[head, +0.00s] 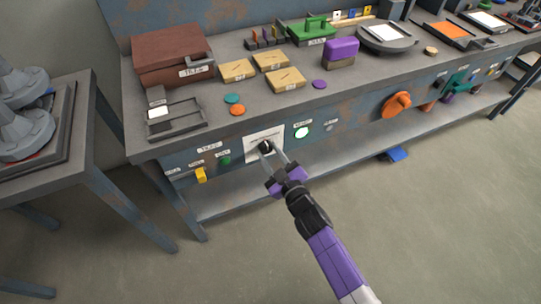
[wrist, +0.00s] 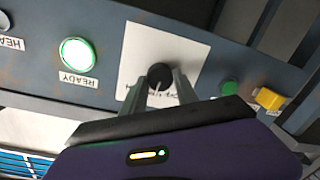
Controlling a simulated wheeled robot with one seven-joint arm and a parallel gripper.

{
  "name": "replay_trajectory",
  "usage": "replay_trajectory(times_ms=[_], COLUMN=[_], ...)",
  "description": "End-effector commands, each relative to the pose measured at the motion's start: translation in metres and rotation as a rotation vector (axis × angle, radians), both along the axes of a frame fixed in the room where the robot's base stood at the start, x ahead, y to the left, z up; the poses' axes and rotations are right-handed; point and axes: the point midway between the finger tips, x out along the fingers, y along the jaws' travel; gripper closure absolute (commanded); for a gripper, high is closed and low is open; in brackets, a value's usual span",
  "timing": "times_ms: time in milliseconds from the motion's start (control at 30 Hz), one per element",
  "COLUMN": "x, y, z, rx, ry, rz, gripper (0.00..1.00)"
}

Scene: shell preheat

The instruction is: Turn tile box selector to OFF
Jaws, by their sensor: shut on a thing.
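The selector is a round black knob (head: 265,146) on a white plate (head: 252,154) on the front panel of the workbench. It also shows in the wrist view as a black knob (wrist: 160,75) with a pale line on it. My gripper (head: 267,150) reaches the knob from the front, and its fingers are shut on it, one on each side. The plate's markings are mostly covered by the fingers, so I cannot read the selector's position. The brown tile box (head: 170,58) with a "TILE" label stands on the bench top above, to the left.
A lit "READY" lamp (head: 302,132) is right of the plate. A green button (head: 224,160) and a yellow switch (head: 201,175) are left of it. An orange handwheel (head: 396,105) is farther right. The bench's lower shelf (head: 230,205) runs below the panel. The floor in front is open.

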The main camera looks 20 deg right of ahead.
Motion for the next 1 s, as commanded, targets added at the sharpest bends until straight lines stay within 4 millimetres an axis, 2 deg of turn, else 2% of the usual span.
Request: replay_trajectory(times_ms=[600, 1000], x=[-0.0005, -0.0007], y=[0.001, 0.0022], z=[-0.0012, -0.0009], rx=[-0.574, -0.818], ry=[0.0, 0.001], rz=[0.001, 0.002], gripper=[1.0, 1.0])
